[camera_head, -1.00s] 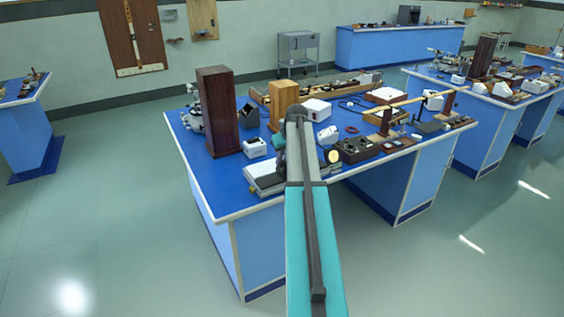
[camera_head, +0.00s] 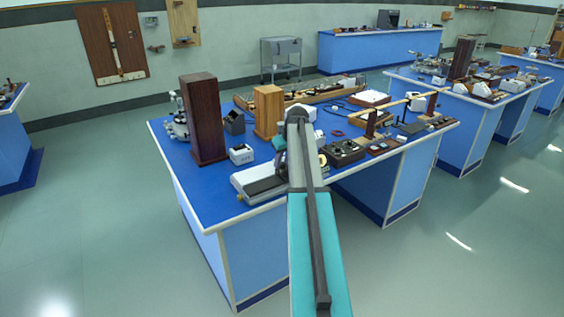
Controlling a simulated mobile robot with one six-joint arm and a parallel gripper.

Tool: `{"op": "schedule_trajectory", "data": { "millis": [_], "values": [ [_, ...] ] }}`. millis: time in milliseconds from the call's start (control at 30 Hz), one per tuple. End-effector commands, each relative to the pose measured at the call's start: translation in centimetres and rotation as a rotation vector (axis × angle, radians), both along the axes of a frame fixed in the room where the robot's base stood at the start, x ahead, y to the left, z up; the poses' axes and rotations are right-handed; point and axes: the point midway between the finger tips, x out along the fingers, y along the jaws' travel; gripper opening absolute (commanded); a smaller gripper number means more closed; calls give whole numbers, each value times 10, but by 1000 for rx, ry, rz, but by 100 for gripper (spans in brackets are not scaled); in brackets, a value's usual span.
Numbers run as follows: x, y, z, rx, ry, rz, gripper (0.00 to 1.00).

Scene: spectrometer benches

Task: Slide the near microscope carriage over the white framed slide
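A low grey and white instrument with a flat bed (camera_head: 262,184) lies along the near edge of the blue-topped bench. It may be the microscope bench, but its carriage is not clear at this size. I cannot make out the white framed slide. My arm reaches over the bench's near edge and covers the instrument's right end. My gripper is hidden behind my arm, around that right end, so its fingers and any contact are not visible.
A tall dark wooden box (camera_head: 203,120), a lighter wooden box (camera_head: 268,111) and a small white box (camera_head: 241,154) stand behind the instrument. A black control box (camera_head: 343,152) is to its right. Open floor lies in front of the bench (camera_head: 222,222).

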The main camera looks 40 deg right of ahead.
Motion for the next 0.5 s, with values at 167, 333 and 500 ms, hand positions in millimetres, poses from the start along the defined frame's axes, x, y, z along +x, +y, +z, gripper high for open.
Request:
{"op": "schedule_trajectory", "data": {
  "millis": [167,333,500],
  "values": [
    [2,2,0,-1,0,4,28],
    [1,2,1,-1,-1,4,28],
    [-1,3,7,-1,-1,5,28]
  ]
}}
